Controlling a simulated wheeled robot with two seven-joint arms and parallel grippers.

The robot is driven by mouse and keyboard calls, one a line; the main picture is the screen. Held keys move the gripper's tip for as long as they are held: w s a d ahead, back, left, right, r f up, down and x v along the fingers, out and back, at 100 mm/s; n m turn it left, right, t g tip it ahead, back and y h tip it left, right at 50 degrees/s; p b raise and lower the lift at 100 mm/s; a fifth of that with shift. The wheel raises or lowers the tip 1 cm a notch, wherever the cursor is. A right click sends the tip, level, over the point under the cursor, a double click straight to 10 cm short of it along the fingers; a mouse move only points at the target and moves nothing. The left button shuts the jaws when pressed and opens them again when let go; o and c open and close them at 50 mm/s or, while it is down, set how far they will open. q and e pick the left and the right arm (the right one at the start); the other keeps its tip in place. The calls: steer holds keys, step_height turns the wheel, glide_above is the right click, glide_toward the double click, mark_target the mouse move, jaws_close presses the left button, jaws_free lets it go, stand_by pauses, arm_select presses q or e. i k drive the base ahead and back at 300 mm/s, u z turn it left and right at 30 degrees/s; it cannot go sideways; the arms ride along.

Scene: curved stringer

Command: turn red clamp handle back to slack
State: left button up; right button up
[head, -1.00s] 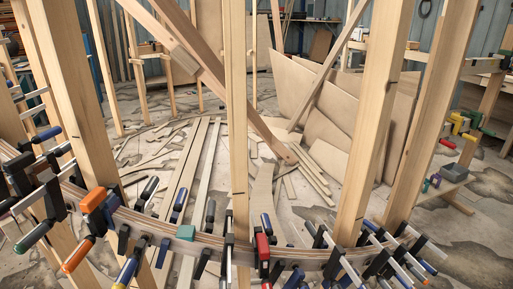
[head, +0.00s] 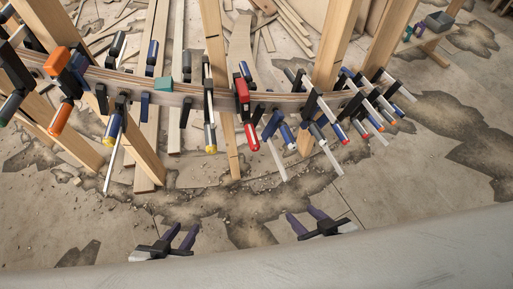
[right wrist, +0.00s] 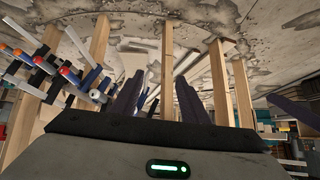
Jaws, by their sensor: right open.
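The red clamp (head: 242,92) grips the curved laminated stringer near the middle of the head view. Its red handle (head: 252,138) hangs below the stringer, beside an upright post. My left gripper (head: 186,228) is open and empty, low in the head view, below and left of the red handle. My right gripper (head: 303,212) is open and empty, below and right of the handle. Its two dark fingers stand apart in the right wrist view (right wrist: 156,95). Neither gripper touches a clamp. I cannot pick out the red clamp for sure in the right wrist view.
The curved stringer (head: 175,97) runs across the upper head view with several other clamps along it. A yellow-tipped clamp (head: 209,130) hangs close left of the red one, and blue-handled clamps (head: 285,130) close right. Wooden posts (head: 218,60) rise through it.

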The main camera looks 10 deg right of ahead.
mark_target(254, 145)
steer(key=z, duration=2.75)
steer(key=k, duration=0.4)
steer(key=u, duration=2.75)
